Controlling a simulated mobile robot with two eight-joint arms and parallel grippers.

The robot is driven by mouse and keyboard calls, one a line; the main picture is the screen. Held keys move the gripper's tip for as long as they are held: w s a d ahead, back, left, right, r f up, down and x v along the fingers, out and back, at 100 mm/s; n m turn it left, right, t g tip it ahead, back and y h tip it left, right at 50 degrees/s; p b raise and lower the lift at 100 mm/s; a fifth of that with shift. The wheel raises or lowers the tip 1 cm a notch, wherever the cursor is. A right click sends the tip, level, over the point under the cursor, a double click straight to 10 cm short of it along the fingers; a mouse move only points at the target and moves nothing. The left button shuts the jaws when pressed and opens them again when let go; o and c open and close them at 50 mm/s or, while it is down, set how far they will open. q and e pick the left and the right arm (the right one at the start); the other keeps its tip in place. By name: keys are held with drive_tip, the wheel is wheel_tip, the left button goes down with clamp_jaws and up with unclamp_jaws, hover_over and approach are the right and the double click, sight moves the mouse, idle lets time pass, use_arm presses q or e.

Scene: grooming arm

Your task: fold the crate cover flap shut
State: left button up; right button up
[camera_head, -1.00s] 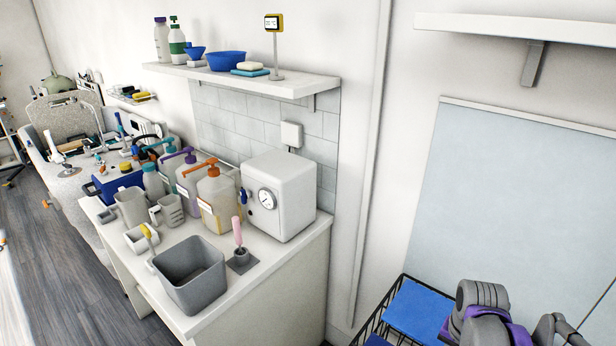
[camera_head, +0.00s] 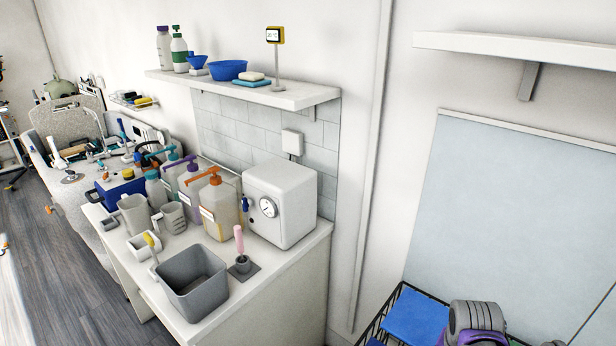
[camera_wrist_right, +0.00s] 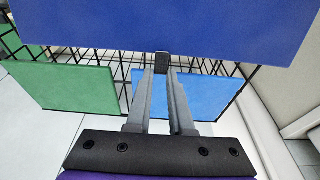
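In the right wrist view a large dark-blue panel, which looks like the crate cover flap (camera_wrist_right: 190,25), fills the top of the picture. A small dark tab (camera_wrist_right: 161,62) sits at its lower edge. My right gripper (camera_wrist_right: 162,72) has its two grey fingers on either side of this tab and looks shut on it. The black wire crate (camera_wrist_right: 105,57) shows behind. In the head view the wire crate (camera_head: 362,334) is at the bottom right with a blue panel (camera_head: 415,317) in it. Part of my right arm (camera_head: 476,322) is beside it; its fingers are out of frame. My left gripper is not in view.
A green panel (camera_wrist_right: 65,87) and a lighter blue panel (camera_wrist_right: 195,95) are at the crate. A counter (camera_head: 255,290) with a grey bin (camera_head: 192,285), bottles and a white box (camera_head: 283,205) stands left of the crate. Wall shelves (camera_head: 515,48) hang above.

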drive_tip(key=shift+s+a+r+t+h+p, duration=0.15)
drive_tip(key=shift+r+p, duration=0.1)
drive_tip(key=shift+r, duration=0.15)
drive_tip(key=shift+s+a+r+t+h+p, duration=0.1)
drive_tip(key=shift+r+t+h+p, duration=0.1)
drive_tip(key=shift+r, duration=0.2)
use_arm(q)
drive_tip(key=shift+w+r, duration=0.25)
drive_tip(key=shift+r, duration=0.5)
use_arm(e)
drive_tip(key=shift+s+a+r+t+h+p, duration=0.2)
drive_tip(key=shift+s+a+r+t+p, duration=0.1)
drive_tip(key=shift+r+p, duration=0.25)
drive_tip(key=shift+s+a+r+t+h+p, duration=0.2)
drive_tip(key=shift+s+r+p, duration=0.1)
drive_tip(key=shift+r+p, duration=0.25)
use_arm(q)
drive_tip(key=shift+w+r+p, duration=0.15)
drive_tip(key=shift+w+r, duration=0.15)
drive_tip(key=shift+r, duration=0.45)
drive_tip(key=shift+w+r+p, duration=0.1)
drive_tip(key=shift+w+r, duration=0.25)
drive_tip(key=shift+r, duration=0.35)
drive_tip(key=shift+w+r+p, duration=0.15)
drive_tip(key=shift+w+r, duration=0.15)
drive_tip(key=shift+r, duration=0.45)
use_arm(e)
drive_tip(key=shift+t+h+v, duration=0.25)
drive_tip(key=shift+v, duration=0.55)
